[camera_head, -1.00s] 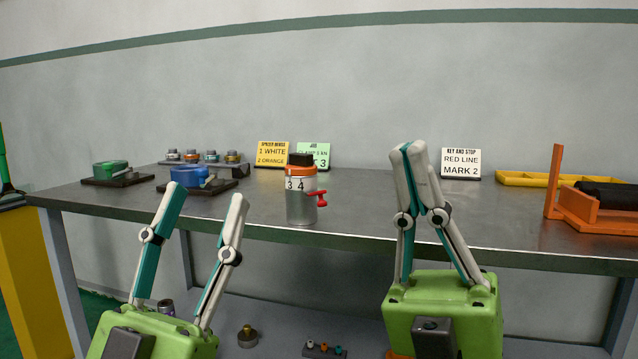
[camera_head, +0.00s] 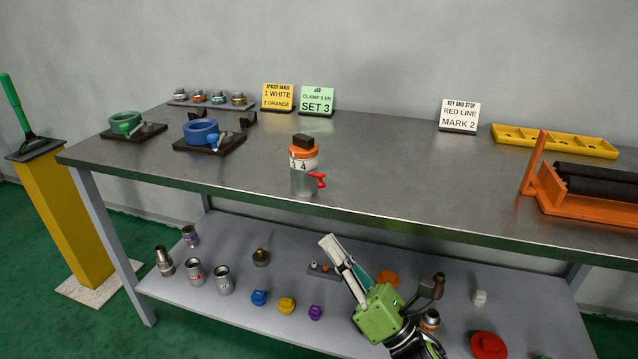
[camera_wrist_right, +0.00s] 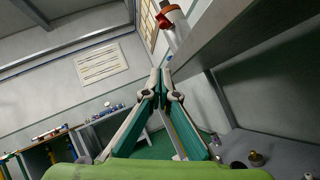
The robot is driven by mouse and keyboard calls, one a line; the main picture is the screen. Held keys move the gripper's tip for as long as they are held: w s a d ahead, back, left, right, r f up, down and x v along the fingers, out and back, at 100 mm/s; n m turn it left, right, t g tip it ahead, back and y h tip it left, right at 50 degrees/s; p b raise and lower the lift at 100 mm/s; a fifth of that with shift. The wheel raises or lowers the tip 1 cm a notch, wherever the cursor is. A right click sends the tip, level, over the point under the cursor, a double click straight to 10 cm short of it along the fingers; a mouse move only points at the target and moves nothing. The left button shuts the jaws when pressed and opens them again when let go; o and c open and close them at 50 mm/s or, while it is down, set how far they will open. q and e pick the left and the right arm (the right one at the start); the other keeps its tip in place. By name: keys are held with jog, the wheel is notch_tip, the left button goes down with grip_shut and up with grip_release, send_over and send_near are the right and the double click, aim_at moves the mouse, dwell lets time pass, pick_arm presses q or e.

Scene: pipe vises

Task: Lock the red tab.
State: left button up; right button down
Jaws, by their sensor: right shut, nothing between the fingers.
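The red tab (camera_head: 318,180) sticks out from the right side of a grey cylindrical jig (camera_head: 304,183) with an orange collar, a dark top block and a number band showing 3 and 4. The jig stands upright near the table's front edge. My right gripper (camera_head: 335,242) is shut and empty, in front of the table edge, below and slightly right of the jig, apart from it. In the right wrist view the closed fingertips (camera_wrist_right: 161,73) are below the red tab (camera_wrist_right: 163,20), with a clear gap. My left gripper is out of view.
The table (camera_head: 400,190) has a blue vise (camera_head: 201,130), a green vise (camera_head: 125,122), a green sign (camera_head: 317,98) reading set 3, and an orange cradle (camera_head: 550,190) at right. The lower shelf (camera_head: 225,265) holds loose fittings.

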aim_at(300, 206)
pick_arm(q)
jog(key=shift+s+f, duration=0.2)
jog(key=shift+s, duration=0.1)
pick_arm(e)
jog(key=shift+f, duration=0.25)
jog(key=x, duration=1)
jog(key=shift+w+a+r, duration=0.1)
jog(key=shift+w, duration=0.05)
jog(key=d, duration=0.1)
jog(key=d+r, duration=0.1)
jog(key=d, duration=0.1)
jog(key=shift+s+r, duration=0.2)
jog(key=shift+s, duration=0.1)
jog(key=shift+d+r, duration=0.15)
jog(key=shift+d, duration=0.15)
